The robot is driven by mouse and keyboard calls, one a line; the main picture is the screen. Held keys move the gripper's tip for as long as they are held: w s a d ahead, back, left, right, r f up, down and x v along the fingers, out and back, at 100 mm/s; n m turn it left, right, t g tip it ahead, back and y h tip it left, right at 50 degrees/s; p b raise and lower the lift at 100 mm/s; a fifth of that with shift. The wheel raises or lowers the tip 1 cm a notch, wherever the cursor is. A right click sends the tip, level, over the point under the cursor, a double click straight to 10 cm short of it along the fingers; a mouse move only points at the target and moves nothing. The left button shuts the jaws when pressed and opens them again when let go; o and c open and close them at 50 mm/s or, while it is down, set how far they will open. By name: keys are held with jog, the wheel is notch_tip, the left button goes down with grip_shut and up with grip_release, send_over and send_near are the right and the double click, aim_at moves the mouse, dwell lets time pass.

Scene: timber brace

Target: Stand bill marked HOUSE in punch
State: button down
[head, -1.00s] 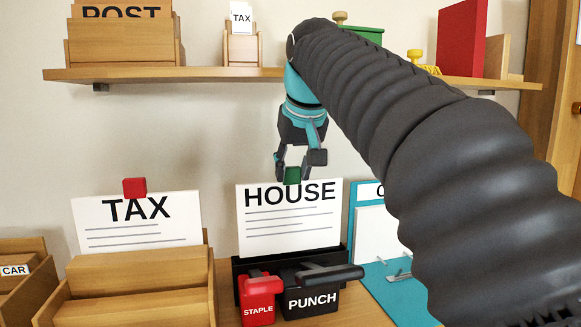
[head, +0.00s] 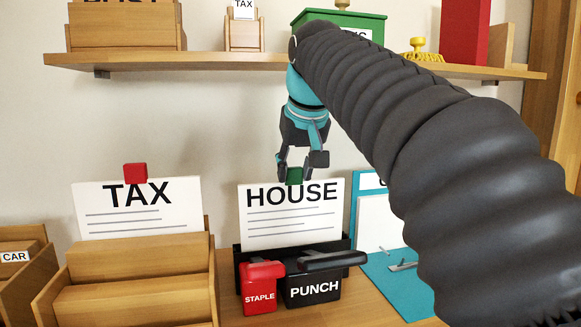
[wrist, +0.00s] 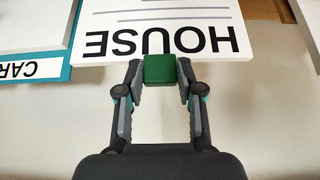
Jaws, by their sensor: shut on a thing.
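The bill marked HOUSE (head: 290,220) is a white sheet with grey lines and a green tab (head: 294,176) on its top edge. It stands upright behind the black PUNCH (head: 313,285), its lower edge hidden by the punch and stapler. I cannot tell whether it is seated there. My gripper (head: 300,172) is above the bill, shut on the green tab. In the wrist view the fingers (wrist: 163,75) hold the tab from both sides, and the word HOUSE (wrist: 160,38) shows upside down.
The red STAPLE stapler (head: 260,287) stands just left of the punch. A TAX bill (head: 137,208) with a red tab stands in a wooden rack (head: 135,275) at left. A blue clipboard (head: 405,285) lies right. A shelf (head: 200,62) runs behind, above my gripper.

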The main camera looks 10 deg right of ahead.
aim_at(294, 196)
jog(key=shift+f+b, duration=1.45)
jog(key=shift+f, duration=0.6)
jog(key=shift+c, duration=0.9)
grip_release()
notch_tip(294, 196, up, 5)
jog(key=p, duration=0.5)
jog(key=shift+r, duration=0.2)
notch_tip(294, 196, up, 3)
jog(key=shift+f+p, duration=0.2)
jog(key=shift+p, duration=0.45)
